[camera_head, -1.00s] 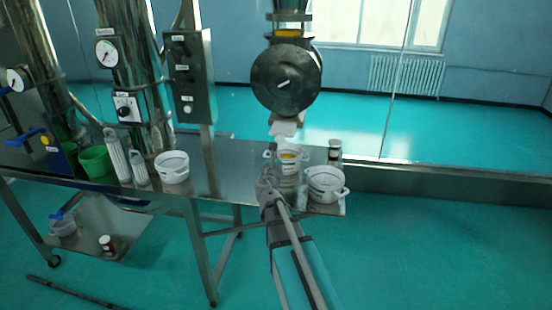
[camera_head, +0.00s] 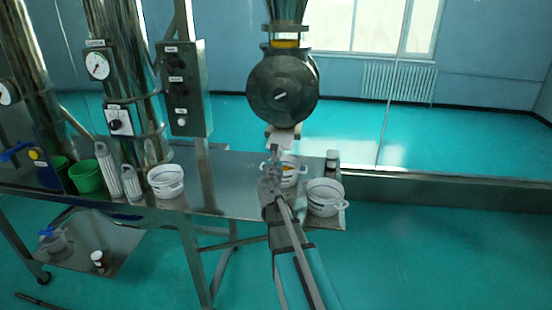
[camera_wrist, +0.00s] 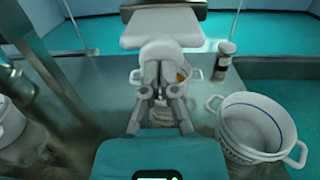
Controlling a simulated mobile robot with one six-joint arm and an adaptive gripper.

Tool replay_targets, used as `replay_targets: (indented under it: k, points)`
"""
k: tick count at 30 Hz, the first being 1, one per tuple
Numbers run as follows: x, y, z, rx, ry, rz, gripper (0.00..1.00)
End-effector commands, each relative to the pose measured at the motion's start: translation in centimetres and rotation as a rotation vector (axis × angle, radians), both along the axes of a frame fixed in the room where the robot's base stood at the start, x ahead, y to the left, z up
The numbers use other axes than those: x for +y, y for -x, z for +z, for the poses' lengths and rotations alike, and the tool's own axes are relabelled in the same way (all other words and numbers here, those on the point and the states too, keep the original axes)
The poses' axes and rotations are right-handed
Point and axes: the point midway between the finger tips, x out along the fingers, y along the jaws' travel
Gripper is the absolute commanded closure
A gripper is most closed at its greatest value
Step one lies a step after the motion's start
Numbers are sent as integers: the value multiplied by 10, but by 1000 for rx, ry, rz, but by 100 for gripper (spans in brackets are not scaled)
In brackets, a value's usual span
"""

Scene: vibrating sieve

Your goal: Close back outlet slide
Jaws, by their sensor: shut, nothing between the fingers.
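The back outlet slide (camera_head: 283,139) is a pale plate at the bottom of the outlet under the round steel drum (camera_head: 282,92). In the wrist view a wide white plate (camera_wrist: 160,30) with a rounded lower part lies just ahead of my fingertips. My gripper (camera_head: 273,153) is shut and empty, with its tips just below and slightly left of the slide. In the wrist view my gripper (camera_wrist: 161,72) overlaps the rounded white part. I cannot tell whether they touch. The fingers hide part of the plate's lower end.
A white pot (camera_head: 290,172) with orange contents stands under the outlet, partly behind my gripper. A control box (camera_head: 184,88) rises at the left. The steel table (camera_head: 228,185) has bare room left of the gripper.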

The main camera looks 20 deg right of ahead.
Motion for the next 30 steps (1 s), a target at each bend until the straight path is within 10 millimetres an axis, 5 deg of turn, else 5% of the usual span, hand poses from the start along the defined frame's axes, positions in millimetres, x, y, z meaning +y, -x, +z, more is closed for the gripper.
replay_targets:
  k: [5, 18, 30]
  points:
    - [-5, -4, 0, 0, 0, -4, 100]
    - [-46, -63, 0, 0, 1, -5, 100]
    - [-50, -68, 1, 1, 3, -7, 100]
